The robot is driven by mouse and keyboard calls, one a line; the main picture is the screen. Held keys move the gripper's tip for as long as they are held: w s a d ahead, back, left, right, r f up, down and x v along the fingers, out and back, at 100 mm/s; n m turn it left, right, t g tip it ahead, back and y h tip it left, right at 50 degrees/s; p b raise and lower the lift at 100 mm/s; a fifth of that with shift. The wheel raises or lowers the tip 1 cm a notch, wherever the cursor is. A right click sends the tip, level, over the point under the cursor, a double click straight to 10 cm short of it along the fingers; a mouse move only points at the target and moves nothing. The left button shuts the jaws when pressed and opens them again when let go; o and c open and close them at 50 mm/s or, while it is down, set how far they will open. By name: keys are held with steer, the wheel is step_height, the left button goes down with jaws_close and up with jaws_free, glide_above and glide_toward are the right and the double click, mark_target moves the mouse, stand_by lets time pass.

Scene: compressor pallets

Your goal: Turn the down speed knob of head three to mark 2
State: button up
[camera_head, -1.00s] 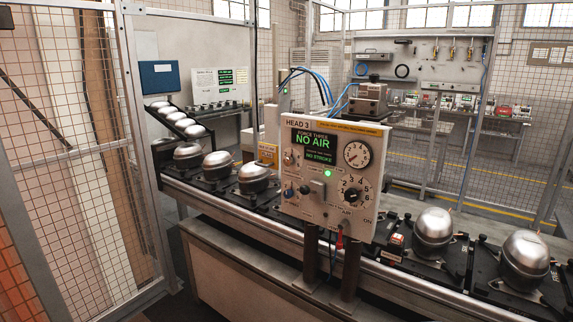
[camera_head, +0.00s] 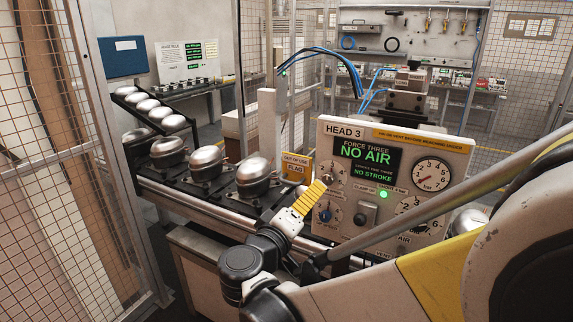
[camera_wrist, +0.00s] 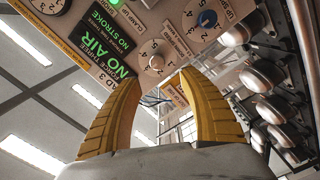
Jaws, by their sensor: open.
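The HEAD 3 panel (camera_head: 300,150) faces me; it fills the top of the wrist view (camera_wrist: 125,75). A pale knob (camera_wrist: 157,62) with a numbered dial, which looks like the down speed knob, lies just beyond and between my fingertips in the wrist view. In the head view my fingers partly cover this knob (camera_head: 328,178). Its pointer is too small to read. My gripper (camera_head: 318,187), with yellow ribbed fingers, is open and empty in front of it; it shows in the wrist view too (camera_wrist: 160,78). The blue up speed knob (camera_head: 324,214) sits below, also in the wrist view (camera_wrist: 207,18).
The panel's screen (camera_head: 367,163) reads NO AIR, NO STROKE. An orange FLAG tag (camera_head: 294,168) and silver compressors (camera_head: 255,177) on the conveyor stand to the left.

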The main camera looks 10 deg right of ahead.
mark_target(327, 180)
steer(key=b+x, duration=0.1)
steer(key=x, duration=0.8)
steer(key=shift+d+b, duration=0.35)
steer(key=shift+d, duration=0.05)
steer(key=shift+w+d+r, duration=0.1)
steer(key=shift+w+d, duration=0.15)
steer(key=shift+w, duration=0.25)
jaws_close()
steer(key=shift+n, duration=0.3)
